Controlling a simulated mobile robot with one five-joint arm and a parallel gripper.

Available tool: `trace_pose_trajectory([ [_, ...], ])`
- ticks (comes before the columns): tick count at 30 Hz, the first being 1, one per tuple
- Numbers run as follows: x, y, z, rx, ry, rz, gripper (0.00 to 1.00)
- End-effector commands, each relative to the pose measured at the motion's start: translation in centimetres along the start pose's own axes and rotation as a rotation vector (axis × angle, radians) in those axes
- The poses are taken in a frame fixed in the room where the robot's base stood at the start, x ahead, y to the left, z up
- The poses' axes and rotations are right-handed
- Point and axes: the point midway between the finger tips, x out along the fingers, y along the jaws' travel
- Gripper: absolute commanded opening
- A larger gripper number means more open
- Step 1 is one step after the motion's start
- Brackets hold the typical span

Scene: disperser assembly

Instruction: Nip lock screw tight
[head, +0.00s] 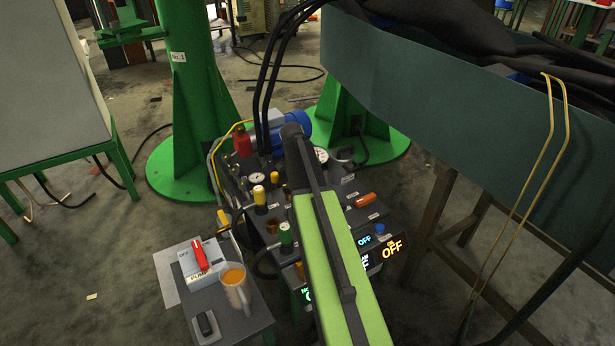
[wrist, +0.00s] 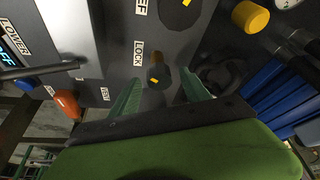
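The lock screw (wrist: 158,77) shows in the wrist view as a small dark knob with a yellow mark, beside the LOCK label on the grey panel, with a brass-coloured piece behind it. My gripper (wrist: 160,80) is open, its two green fingers one on each side of the screw in the picture. A gap shows on both sides, and I cannot tell how deep the fingers reach around it. In the head view my green arm covers the middle of the control unit (head: 350,188), and I cannot make out the screw or fingertips there.
In the wrist view an orange handle (wrist: 68,103) and a black lever (wrist: 40,70) are at left; a yellow knob (wrist: 250,17) and blue ribbed part (wrist: 275,95) are at right. In the head view a mug (head: 235,290) stands on a side table left of my arm.

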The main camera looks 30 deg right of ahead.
Motion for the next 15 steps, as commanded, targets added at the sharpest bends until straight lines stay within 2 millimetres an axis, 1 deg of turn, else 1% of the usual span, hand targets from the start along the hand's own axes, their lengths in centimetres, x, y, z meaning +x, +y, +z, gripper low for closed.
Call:
trace_pose_trajectory([
  [8, -0.3, 0.0, -0.1, 0.000, 0.002, 0.000, 0.55],
  [11, -1.2, 0.0, -0.2, -0.001, 0.002, 0.000, 0.55],
  [14, -2.8, 0.1, -0.3, -0.001, 0.002, 0.000, 0.55],
  [15, -3.6, 0.1, -0.4, 0.000, 0.002, 0.000, 0.55],
])
